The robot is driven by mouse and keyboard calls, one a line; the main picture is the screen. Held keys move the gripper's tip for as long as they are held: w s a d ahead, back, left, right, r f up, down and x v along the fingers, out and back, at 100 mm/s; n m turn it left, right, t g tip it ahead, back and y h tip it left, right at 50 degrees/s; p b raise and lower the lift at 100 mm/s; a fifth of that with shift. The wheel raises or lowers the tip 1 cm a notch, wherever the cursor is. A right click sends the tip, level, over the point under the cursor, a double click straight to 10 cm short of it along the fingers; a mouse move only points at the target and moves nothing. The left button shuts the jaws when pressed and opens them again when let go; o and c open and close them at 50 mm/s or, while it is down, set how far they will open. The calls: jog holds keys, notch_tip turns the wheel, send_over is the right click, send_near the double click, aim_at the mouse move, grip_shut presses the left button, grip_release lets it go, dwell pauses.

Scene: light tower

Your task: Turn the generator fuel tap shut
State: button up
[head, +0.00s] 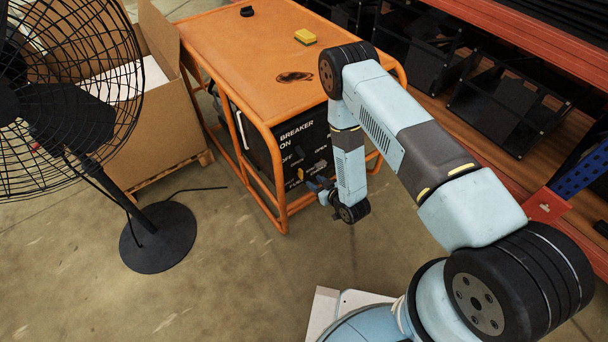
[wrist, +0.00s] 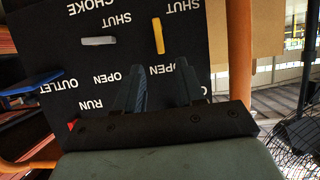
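The generator (head: 240,50) has an orange top and frame, with a black control panel (head: 290,125) on its front. A yellow lever (head: 300,174) sits low on the panel, near partly covered FUEL lettering. The wrist view shows the panel upside down. There the yellow lever (wrist: 158,36) stands nearly vertical in the picture, between SHUT and OPEN labels. A grey lever (wrist: 98,40) lies roughly level beside it, near CHOKE. My gripper (wrist: 160,66) is open and empty, its fingertips apart from the yellow lever. In the head view my gripper (head: 317,186) is just right of the lever.
A blue part (wrist: 32,84) is near OUTLET. A yellow sponge-like block (head: 305,36) and a black cap (head: 247,11) lie on the generator top. A fan (head: 158,238) and cardboard box (head: 165,110) stand left; shelving (head: 500,110) is right. Floor in front is clear.

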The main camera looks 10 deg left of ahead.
aim_at(302, 173)
jog(key=x, duration=0.9)
jog(key=shift+w+a+r, duration=0.1)
jog(key=shift+c, duration=0.3)
grip_shut()
